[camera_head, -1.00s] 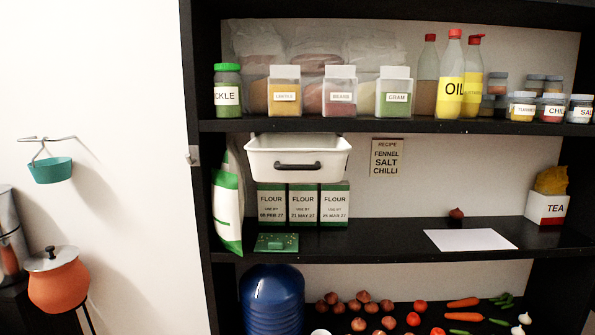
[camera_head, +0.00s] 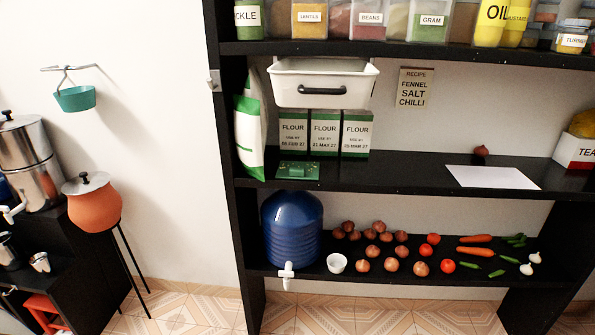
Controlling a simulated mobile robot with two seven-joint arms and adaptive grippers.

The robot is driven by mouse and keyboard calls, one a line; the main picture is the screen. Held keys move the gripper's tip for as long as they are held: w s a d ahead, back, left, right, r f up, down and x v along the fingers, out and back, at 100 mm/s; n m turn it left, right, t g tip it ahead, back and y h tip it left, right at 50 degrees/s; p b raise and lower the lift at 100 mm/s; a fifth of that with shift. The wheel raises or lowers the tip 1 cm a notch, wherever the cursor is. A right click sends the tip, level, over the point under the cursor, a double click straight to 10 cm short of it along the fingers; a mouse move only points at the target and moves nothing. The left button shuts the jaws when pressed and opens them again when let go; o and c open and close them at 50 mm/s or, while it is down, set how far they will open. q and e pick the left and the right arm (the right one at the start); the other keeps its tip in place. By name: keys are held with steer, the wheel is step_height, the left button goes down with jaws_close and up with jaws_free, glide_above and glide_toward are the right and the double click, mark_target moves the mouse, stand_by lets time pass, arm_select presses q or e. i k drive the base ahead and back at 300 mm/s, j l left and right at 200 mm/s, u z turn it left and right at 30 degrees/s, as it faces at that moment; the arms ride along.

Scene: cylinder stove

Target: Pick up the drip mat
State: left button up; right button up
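No thing in view is clearly marked as the drip mat. A flat white sheet (camera_head: 492,178) lies on the middle shelf at the right; whether it is a mat, cloth or paper I cannot tell. A small flat green thing (camera_head: 298,170) lies on the same shelf in front of the flour boxes (camera_head: 324,133). A blue ribbed water container (camera_head: 292,228) with a white tap (camera_head: 287,271) stands on the lower shelf at the left; I see no mat under the tap. Neither of my grippers is in view.
The black shelf unit (camera_head: 400,180) fills the right. Onions, tomatoes, carrots and a white cup (camera_head: 337,263) are on its lower shelf. A white basin (camera_head: 322,84) is above the flour. An orange pot (camera_head: 95,203) stands at the left. The patterned floor (camera_head: 190,305) between is clear.

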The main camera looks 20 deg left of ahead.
mark_target(286, 169)
steer(key=u, duration=0.5)
steer(key=i+l+u, duration=0.25)
steer(key=u, duration=0.25)
steer(key=i+l+u, duration=0.2)
steer(key=l+u, duration=0.25)
steer(key=i+l+u, duration=0.1)
steer(key=l, duration=0.2)
steer(key=i+l+u, duration=0.1)
steer(key=l, duration=0.2)
steer(key=i+l, duration=0.1)
steer(key=l, duration=0.2)
steer(key=u, duration=0.05)
